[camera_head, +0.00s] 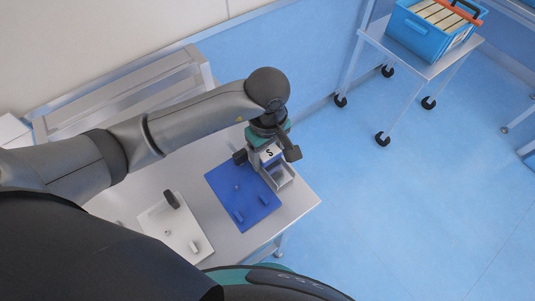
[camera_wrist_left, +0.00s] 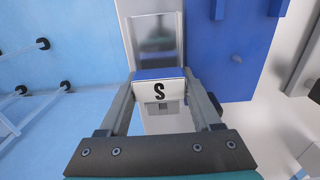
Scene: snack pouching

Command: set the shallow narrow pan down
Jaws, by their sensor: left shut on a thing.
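In the head view the pan (camera_head: 284,177) is at the right edge of the blue board, under my left gripper (camera_head: 268,160). My left gripper (camera_wrist_left: 160,95) is shut on the pan. I cannot tell whether the pan's underside touches the surface. My right gripper is not in view.
The blue board (camera_head: 228,190) with small pegs lies on the grey table (camera_head: 296,205). A white board (camera_head: 160,219) with a dark handle-like piece lies to its left. A wheeled cart (camera_head: 372,32) carries a blue crate (camera_head: 412,36) at the upper right. Floor right of the table is clear.

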